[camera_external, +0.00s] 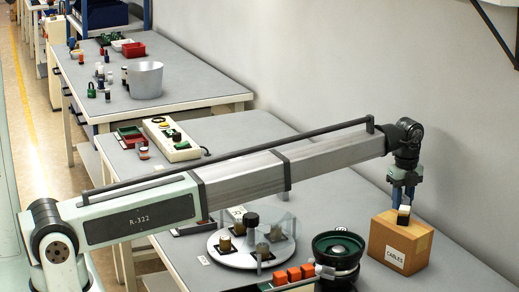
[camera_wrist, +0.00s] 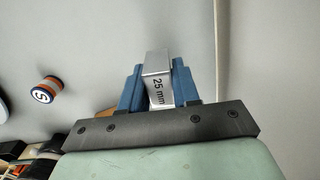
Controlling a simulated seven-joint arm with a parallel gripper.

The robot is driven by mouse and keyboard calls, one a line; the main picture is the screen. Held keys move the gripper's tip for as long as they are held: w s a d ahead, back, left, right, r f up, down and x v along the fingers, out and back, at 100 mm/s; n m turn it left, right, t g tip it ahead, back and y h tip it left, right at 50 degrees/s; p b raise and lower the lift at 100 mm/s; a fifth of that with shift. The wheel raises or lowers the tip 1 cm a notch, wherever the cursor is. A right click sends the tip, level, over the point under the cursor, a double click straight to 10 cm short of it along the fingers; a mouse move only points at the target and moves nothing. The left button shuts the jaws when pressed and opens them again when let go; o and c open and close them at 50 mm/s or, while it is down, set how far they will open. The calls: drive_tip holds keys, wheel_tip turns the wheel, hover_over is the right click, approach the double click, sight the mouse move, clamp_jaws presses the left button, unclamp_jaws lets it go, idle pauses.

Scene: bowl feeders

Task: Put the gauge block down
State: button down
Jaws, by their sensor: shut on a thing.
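The gauge block (camera_wrist: 156,88) is a silvery metal block marked "25 mm". In the wrist view it sits between the two blue fingers of my gripper (camera_wrist: 158,88), which is shut on it. In the external view my gripper (camera_external: 403,197) points down over the cardboard box (camera_external: 392,243) labelled "CABLES". The block (camera_external: 403,215) shows there as a small pale and dark piece below the fingers, against the box top. I cannot tell whether it touches the box or is held above it.
Left of the box stands a black bowl feeder (camera_external: 337,262) with a green inside, beside several orange blocks (camera_external: 293,274). A round white platform (camera_external: 232,258) carries small parts and clear panels. A striped round piece marked "S" (camera_wrist: 46,90) shows in the wrist view. Bare grey bench (camera_external: 340,200) lies behind.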

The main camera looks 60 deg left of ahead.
wheel_tip(320, 180, up, 5)
drive_tip(key=shift+a+r, duration=0.1)
drive_tip(key=shift+r, duration=0.05)
drive_tip(key=s+a+r+n, duration=0.1)
drive_tip(key=a+r, duration=0.1)
drive_tip(key=a, duration=0.6)
hover_over(302, 215)
drive_tip(key=f, duration=0.2)
drive_tip(key=shift+a+f, duration=0.1)
drive_tip(key=shift+f, duration=4.35)
drive_tip(key=shift+f, duration=0.15)
drive_tip(key=c, duration=0.8)
unclamp_jaws()
